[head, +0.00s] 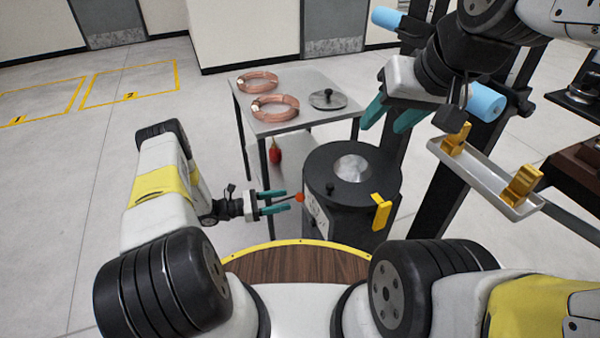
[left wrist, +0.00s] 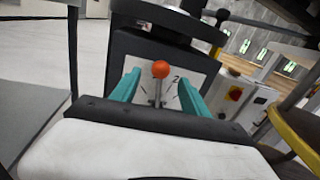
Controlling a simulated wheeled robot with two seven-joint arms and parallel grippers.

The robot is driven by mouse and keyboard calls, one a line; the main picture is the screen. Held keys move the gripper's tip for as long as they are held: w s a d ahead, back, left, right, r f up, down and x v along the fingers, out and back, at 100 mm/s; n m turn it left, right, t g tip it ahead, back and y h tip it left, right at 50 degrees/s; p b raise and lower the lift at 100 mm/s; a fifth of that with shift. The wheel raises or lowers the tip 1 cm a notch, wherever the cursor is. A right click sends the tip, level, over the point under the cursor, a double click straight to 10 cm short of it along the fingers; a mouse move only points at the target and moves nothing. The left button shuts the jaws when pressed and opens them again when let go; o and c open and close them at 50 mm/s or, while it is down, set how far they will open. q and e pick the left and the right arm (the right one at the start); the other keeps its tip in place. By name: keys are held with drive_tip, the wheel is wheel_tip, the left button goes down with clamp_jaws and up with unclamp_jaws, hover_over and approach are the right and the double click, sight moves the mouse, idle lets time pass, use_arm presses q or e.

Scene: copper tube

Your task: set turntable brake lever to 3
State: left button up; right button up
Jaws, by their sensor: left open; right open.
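The brake lever is a thin rod with an orange ball knob (head: 299,197), on the left side of the black round turntable (head: 352,213). In the left wrist view the knob (left wrist: 160,69) stands nearly upright in front of a white scale plate (left wrist: 176,82). A "2" is readable just right of the knob; other marks are partly hidden. My left gripper (head: 288,201) is open, its teal fingers pointing at the lever. In the left wrist view its fingers (left wrist: 159,88) are on either side of the lever, with gaps. My right gripper (head: 388,117) is open and empty, above and behind the turntable.
A grey table (head: 290,122) with copper coils (head: 275,106) and a round lid (head: 328,99) stands behind. A yellow handle (head: 381,211) is on the turntable's right side. A tray (head: 487,180) with gold brackets is at the right. The floor at left is open.

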sight(300, 196)
use_arm(q)
drive_tip(key=x, duration=0.7)
clamp_jaws()
drive_tip(key=shift+r, duration=0.1)
idle(1.2)
